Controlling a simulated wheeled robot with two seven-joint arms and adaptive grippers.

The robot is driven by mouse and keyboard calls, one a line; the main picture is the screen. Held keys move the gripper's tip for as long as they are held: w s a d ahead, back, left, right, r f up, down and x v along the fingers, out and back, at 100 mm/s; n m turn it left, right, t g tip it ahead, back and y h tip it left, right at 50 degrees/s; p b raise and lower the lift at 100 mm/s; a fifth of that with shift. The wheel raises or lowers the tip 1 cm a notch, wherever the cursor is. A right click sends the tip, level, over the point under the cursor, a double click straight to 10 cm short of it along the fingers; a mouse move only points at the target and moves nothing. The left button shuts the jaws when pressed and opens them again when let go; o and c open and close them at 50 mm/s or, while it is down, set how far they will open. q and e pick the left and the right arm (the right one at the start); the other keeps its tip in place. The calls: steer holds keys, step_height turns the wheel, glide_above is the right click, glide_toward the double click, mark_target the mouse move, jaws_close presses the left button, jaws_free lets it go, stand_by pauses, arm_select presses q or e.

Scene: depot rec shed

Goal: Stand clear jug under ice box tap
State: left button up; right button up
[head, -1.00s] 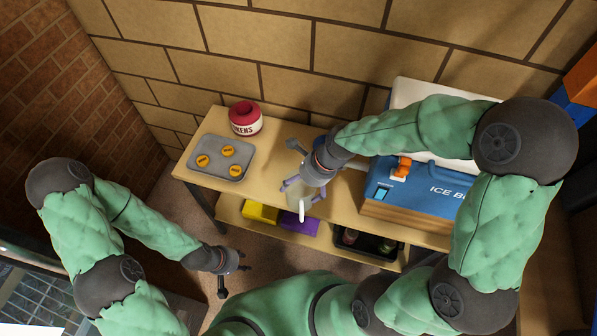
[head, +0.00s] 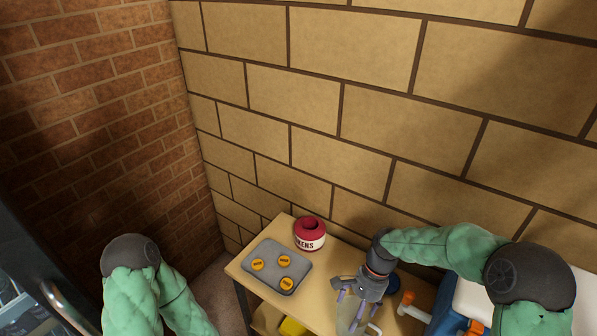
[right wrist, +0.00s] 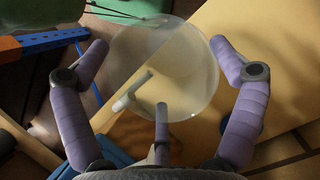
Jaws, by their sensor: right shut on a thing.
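The clear jug (head: 345,318) is at the bottom of the head view, partly cut off, with its pale handle to the right. My right gripper (head: 352,300) is shut on it, with the purple fingers around it. In the right wrist view, the round clear jug (right wrist: 190,60) lies between the fingers. The blue ice box (head: 441,308) with its white lid stands right of the jug, partly hidden by my arm. The jug is left of and apart from the box. My left gripper is out of frame.
A grey tray (head: 262,287) with several orange tokens lies on the wooden bench (head: 313,287). A red and white tokens pot (head: 310,240) stands behind it. An orange and white item (head: 406,302) is between my right gripper and the box. A block wall closes the back.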

steer(key=n, duration=0.2)
steer(key=w+d+f+n+h, duration=0.1)
steer(key=n, duration=0.1)
steer(key=w+n+g+h, duration=0.1)
steer(key=n, duration=0.1)
steer(key=shift+w+d+f, duration=0.15)
steer(key=shift+d+f, duration=0.1)
steer(key=shift+d, duration=0.05)
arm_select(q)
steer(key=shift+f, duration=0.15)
arm_select(e)
steer(key=n, duration=0.1)
steer(key=n+h, duration=0.1)
steer(key=w+d+n, duration=0.1)
steer(key=n, duration=0.1)
steer(key=shift+w+d+f+h, duration=0.1)
steer(key=shift+f+h, duration=0.2)
